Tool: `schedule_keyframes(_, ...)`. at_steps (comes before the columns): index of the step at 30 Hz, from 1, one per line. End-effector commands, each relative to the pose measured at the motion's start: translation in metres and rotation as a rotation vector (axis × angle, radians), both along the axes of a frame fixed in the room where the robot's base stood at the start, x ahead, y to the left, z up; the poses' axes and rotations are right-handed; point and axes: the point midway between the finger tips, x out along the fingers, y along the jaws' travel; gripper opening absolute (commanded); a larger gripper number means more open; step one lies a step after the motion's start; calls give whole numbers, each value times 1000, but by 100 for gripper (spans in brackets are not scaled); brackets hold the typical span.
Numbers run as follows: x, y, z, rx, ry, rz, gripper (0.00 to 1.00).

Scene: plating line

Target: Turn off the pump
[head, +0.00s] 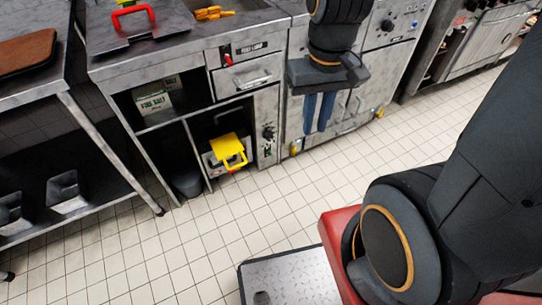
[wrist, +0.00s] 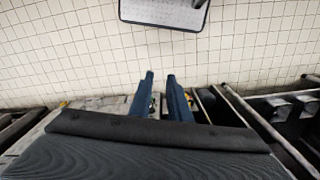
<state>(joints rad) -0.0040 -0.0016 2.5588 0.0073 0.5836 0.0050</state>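A fryer-type steel cabinet has an open lower bay holding a unit with a yellow handle-like part (head: 229,148), possibly the pump. A dark control knob (head: 268,134) sits on the narrow panel right of that bay. A small red lever (head: 228,59) is by a label plate higher on the front. Which control belongs to the pump, and its setting, I cannot tell. My gripper (head: 315,131) points down in front of the cabinet to the right, apart from these controls. Its blue fingers are parted and empty, also in the wrist view (wrist: 160,74).
A steel table (head: 62,82) with a lower shelf stands at left. A red handle (head: 132,15) and yellow tongs-like item (head: 213,13) are on the counter top. A cabinet with a knob (head: 388,25) is behind my gripper. The tiled floor (head: 180,235) in front is clear.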

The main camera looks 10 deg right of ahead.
Motion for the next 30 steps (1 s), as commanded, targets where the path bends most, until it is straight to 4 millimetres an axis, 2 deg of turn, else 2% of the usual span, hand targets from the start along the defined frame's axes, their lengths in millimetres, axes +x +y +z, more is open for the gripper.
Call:
schedule_keyframes(1, 3, 0, -3, -2, 0, 2, 8)
schedule_keyframes(3, 10, -1, -9, -6, -3, 5, 0)
schedule_keyframes(5, 20, -1, -18, -12, -4, 10, 0)
schedule_keyframes(8, 46, -2, -40, -28, -13, 21, 0)
schedule_keyframes(20, 167, -1, -150, -99, -63, 85, 0)
schedule_keyframes(30, 264, 10, -258, -141, -113, 143, 0)
